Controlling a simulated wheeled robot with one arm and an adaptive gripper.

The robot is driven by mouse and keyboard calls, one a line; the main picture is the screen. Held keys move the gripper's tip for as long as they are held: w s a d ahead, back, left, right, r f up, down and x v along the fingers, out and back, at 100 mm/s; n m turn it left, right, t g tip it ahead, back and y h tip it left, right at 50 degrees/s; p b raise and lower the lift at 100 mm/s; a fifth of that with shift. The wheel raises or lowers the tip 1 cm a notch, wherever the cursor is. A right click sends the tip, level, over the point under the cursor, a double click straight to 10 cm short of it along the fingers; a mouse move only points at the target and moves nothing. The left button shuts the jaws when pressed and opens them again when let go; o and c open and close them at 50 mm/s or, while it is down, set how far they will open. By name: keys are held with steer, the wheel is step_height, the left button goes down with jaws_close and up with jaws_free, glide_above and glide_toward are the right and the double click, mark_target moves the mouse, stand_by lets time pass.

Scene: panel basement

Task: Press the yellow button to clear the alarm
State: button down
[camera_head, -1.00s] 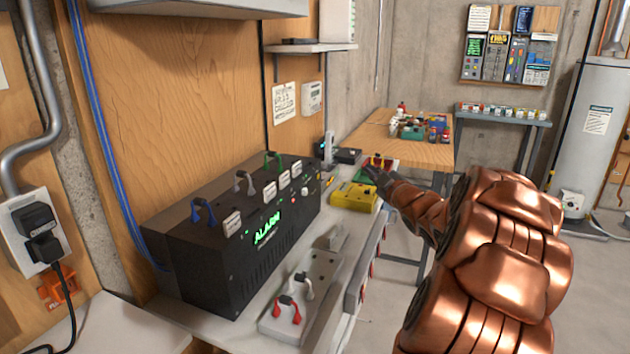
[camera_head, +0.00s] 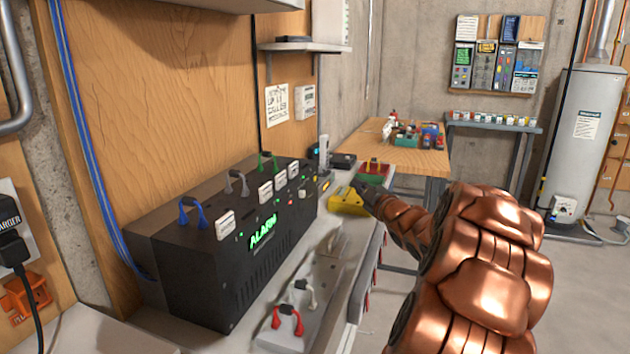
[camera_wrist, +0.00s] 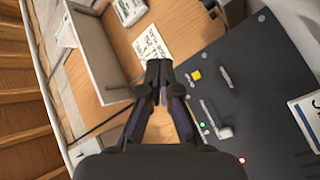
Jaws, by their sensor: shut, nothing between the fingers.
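The yellow button (camera_wrist: 196,74) is a small square on the dark panel in the wrist view. My gripper (camera_wrist: 158,75) is shut and empty, with its fingertips left of the button in that view; I cannot tell the exact gap between them. In the head view the black panel box (camera_head: 225,275) has a green lit ALARM display (camera_head: 262,232) on its front. My gripper (camera_head: 360,187) shows there only as a dark tip beyond the copper arm, near the box's far end.
A yellow case (camera_head: 348,202) and a red and green box (camera_head: 373,174) lie beyond the panel box. A grey block with red and white handles (camera_head: 300,300) lies in front. A wall shelf (camera_head: 300,46) hangs above. Open floor lies to the right.

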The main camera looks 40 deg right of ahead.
steer(key=w+a+b, duration=0.3)
steer(key=w+a, duration=0.1)
steer(key=w, duration=0.3)
steer(key=shift+w, duration=0.3)
stand_by(1.4)
steer(key=shift+w+a+b, duration=0.15)
steer(key=shift+w+b, duration=0.2)
steer(key=shift+b, duration=0.15)
steer(key=shift+w+a, duration=0.2)
steer(key=shift+w, duration=0.15)
stand_by(0.6)
steer(key=shift+s, duration=0.15)
steer(key=shift+s+d, duration=0.3)
steer(key=shift+s, duration=0.25)
steer(key=shift+d, duration=0.1)
steer(key=shift+s+d+p, duration=0.35)
steer(key=shift+s, duration=0.4)
steer(key=shift+s+d+p, duration=0.35)
steer(key=shift+s+d, duration=0.05)
steer(key=shift+s, duration=0.35)
steer(key=shift+s+d+p, duration=0.35)
steer(key=shift+s, duration=0.4)
